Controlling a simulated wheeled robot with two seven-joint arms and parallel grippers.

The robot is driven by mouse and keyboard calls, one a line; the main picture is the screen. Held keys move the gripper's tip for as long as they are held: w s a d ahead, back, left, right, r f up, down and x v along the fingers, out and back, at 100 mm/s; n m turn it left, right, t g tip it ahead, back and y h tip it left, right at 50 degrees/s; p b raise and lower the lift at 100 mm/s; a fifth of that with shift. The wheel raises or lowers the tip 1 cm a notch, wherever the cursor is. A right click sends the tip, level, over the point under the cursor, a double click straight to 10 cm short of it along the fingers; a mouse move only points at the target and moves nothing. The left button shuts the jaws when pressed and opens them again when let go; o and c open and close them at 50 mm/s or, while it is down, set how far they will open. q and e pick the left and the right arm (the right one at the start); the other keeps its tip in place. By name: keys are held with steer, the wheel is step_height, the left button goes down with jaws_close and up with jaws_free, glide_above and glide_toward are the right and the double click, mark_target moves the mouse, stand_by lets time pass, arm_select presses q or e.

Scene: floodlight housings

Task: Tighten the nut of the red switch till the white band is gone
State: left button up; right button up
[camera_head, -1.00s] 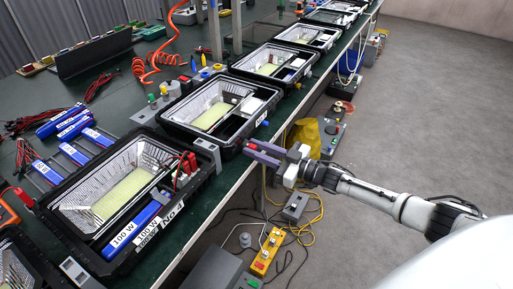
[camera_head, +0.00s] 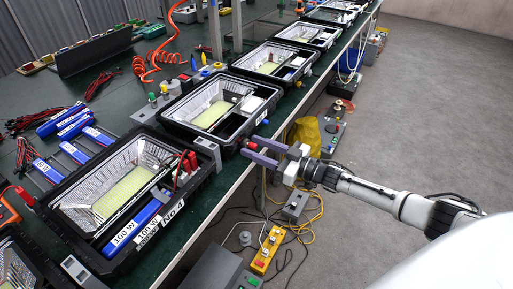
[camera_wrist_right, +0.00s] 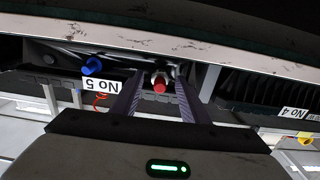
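The red switch (camera_wrist_right: 159,86) sticks out of the side of the floodlight housing marked No 5. In the right wrist view it lies between my two fingers, with a pale, metallic-looking part behind its red cap. The nut and the white band are too small to tell apart. My right gripper (camera_head: 254,149) is open, its dark fingers on either side of the switch; it also shows in the right wrist view (camera_wrist_right: 160,80). I cannot tell whether either finger touches the switch. In the head view the switch (camera_head: 252,146) is a small red spot at the fingertips. My left gripper is not in view.
A blue switch (camera_wrist_right: 92,66) sits on the same housing, beside the No 5 label (camera_wrist_right: 100,88). More black housings line the green table (camera_head: 225,185). A yellow button box (camera_head: 267,250) and cables lie below the table edge.

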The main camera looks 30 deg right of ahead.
steer(key=v, duration=1)
steer(key=shift+s, duration=0.1)
stand_by(0.4)
steer(key=s+a+f+m+g+h, duration=0.25)
steer(key=s+a+f, duration=0.45)
steer(key=a+f, duration=0.4)
steer(key=s+a+f+m+g+h, duration=0.1)
steer(key=s+a+f+g+h, duration=0.1)
steer(key=s, duration=0.6)
steer(key=s+a+f+g+h, duration=0.2)
steer(key=s+a+f, duration=0.2)
steer(key=s, duration=0.3)
steer(key=shift+s+a+f+m+g, duration=0.2)
steer(key=shift+s+a+m+g, duration=0.15)
steer(key=shift+a, duration=0.55)
